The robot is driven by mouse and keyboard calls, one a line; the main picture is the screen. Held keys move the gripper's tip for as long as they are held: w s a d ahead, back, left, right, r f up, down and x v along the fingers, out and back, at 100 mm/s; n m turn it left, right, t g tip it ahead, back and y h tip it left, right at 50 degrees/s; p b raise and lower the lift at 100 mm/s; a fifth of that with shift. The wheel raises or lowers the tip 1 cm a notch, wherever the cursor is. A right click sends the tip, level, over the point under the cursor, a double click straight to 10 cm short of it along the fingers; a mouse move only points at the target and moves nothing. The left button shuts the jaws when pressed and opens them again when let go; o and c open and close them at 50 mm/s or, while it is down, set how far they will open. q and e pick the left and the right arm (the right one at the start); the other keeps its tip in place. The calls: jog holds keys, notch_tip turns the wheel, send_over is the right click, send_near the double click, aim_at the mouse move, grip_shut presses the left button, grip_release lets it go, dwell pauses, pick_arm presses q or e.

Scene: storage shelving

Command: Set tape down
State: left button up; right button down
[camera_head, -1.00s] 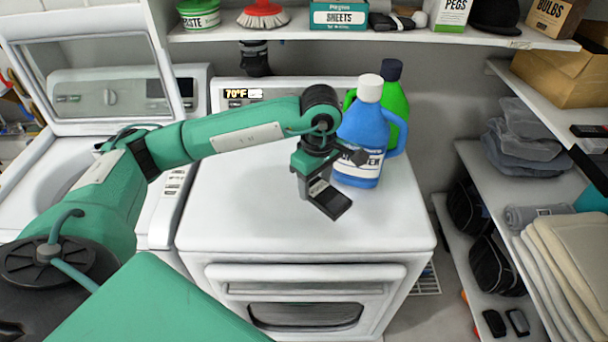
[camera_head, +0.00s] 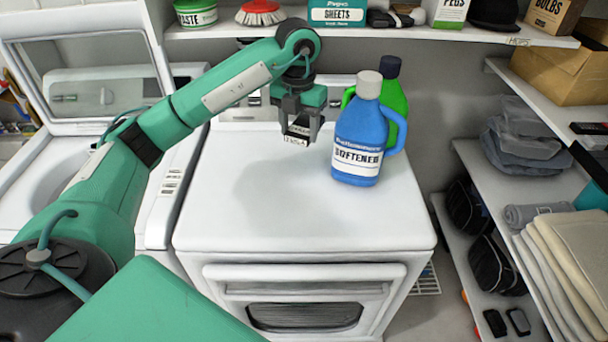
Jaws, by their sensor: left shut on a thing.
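My left gripper (camera_head: 301,126) points down above the back middle of the white dryer top (camera_head: 250,205). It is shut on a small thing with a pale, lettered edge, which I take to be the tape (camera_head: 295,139). The fingers hide most of the tape. The tape is held above the dryer top, to the left of the blue softener bottle (camera_head: 358,130) and apart from it. My right gripper is not in view.
A green bottle (camera_head: 394,100) stands behind the blue one. A shelf (camera_head: 400,36) with boxes, a brush and a tub runs above the dryer. The washer's lid (camera_head: 90,70) stands open at left. The front and middle of the dryer top are clear.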

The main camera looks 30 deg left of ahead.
pick_arm(q)
jog(key=p, duration=0.4)
send_over(300, 197)
notch_tip(300, 197, down, 14)
jog(key=shift+s+f, duration=0.1)
jog(key=shift+f, duration=0.1)
jog(key=shift+f+p, duration=0.3)
jog(key=shift+f, duration=0.3)
notch_tip(300, 197, down, 4)
jog(key=shift+a+p, duration=0.1)
jog(key=shift+p, duration=0.6)
jog(key=shift+f, duration=0.15)
jog(key=shift+f, duration=0.15)
jog(key=o, duration=1)
jog(key=shift+o, duration=0.2)
